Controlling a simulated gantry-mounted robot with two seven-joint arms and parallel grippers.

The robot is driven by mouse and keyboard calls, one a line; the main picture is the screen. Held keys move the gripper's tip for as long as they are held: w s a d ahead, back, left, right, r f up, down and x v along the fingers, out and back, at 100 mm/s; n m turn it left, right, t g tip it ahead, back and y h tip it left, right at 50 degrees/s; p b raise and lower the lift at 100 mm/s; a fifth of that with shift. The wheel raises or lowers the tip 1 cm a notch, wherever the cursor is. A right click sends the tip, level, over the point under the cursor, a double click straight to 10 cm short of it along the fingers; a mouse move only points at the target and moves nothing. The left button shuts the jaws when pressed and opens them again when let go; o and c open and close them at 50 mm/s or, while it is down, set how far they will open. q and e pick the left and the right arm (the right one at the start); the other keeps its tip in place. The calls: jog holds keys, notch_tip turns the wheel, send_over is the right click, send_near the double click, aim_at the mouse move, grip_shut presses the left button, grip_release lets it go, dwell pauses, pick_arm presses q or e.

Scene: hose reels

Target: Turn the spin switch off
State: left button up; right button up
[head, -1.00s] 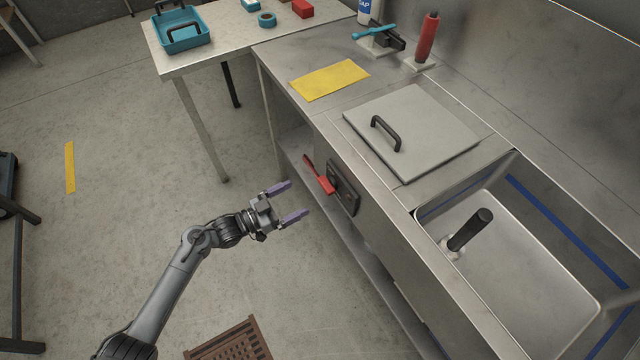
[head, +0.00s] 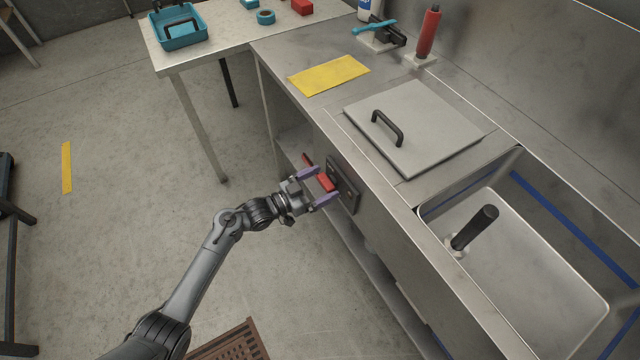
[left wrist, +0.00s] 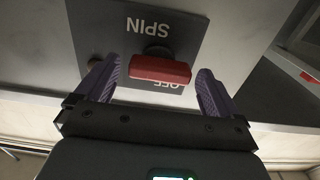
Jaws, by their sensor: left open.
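The spin switch has a red handle (head: 326,182) on a dark panel (head: 346,186) on the sink counter's front. In the left wrist view the panel (left wrist: 115,30) reads SPIN and OFF upside down. There the red handle (left wrist: 160,69) lies crosswise, partly covering the word OFF. My left gripper (head: 328,184) is open at the panel, with one finger on each side of the handle. In the left wrist view gaps show between the handle's ends and the fingers (left wrist: 159,72). My right gripper is not in view.
Another red part (head: 306,160) shows just left of the switch. Above are a counter with a yellow cloth (head: 328,75), a lid with a black handle (head: 412,125) and a sink (head: 530,270). A brown grate (head: 235,345) lies on the floor.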

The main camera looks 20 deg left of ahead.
pick_arm(q)
jog(key=shift+c, duration=0.3)
jog(key=c, duration=1)
jog(key=m, duration=0.4)
jog(key=shift+s+d+m, duration=0.1)
jog(key=shift+m, duration=0.3)
jog(key=m, duration=0.7)
jog(key=m+b, duration=0.1)
jog(key=m, duration=0.1)
jog(key=shift+s+d+m, duration=0.15)
jog(key=shift+m, duration=0.25)
jog(key=shift+m+b, duration=0.35)
jog(key=shift+m, duration=1.25)
